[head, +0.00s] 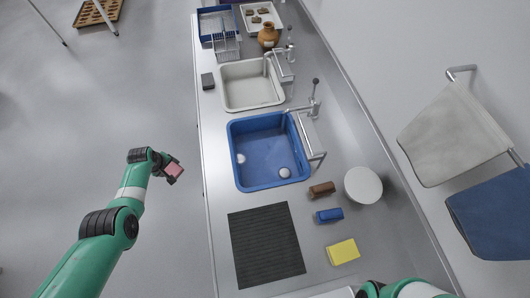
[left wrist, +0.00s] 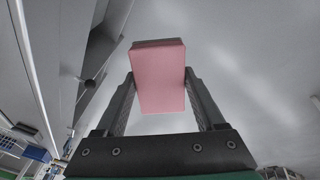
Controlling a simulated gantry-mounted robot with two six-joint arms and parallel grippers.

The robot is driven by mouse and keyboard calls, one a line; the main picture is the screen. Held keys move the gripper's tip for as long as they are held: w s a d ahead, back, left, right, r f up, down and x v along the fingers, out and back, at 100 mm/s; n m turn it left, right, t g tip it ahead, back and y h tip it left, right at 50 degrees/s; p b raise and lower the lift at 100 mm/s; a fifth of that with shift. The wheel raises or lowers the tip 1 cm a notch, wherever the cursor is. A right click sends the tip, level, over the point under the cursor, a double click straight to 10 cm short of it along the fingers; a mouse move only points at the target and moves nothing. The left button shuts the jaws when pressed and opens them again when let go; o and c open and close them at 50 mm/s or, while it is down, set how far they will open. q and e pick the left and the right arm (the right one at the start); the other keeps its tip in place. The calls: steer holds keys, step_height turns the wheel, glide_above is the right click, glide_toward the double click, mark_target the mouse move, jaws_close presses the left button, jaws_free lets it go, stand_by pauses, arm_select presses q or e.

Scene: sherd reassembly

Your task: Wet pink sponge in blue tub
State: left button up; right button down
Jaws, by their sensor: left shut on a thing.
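The pink sponge (head: 174,169) is in my left gripper (head: 171,173), left of the counter and clear of it in the head view. In the left wrist view the pink sponge (left wrist: 159,80) is a rectangular block held between the two fingers of the left gripper (left wrist: 158,90). The blue tub (head: 240,178) is set in the counter to the right of the gripper, with two pale round spots on its floor. A tap (head: 315,108) stands at its right side. My right arm shows only in part at the bottom edge; its fingertips cannot be made out.
A dark ribbed mat (head: 266,245) lies below the tub. A brown block (head: 321,190), a blue block (head: 329,215), a yellow sponge (head: 343,251) and a white round dish (head: 363,185) stand to its right. A pale sink (head: 250,85) and a brown pot (head: 268,35) are farther back.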

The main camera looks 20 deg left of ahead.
arm_select(q)
steer(key=shift+r, duration=0.1)
step_height(320, 180, up, 11)
steer(key=p, duration=1.1)
stand_by(1.7)
step_height(320, 180, up, 4)
steer(key=p, duration=0.4)
glide_above(169, 168)
steer(key=shift+w, duration=0.1)
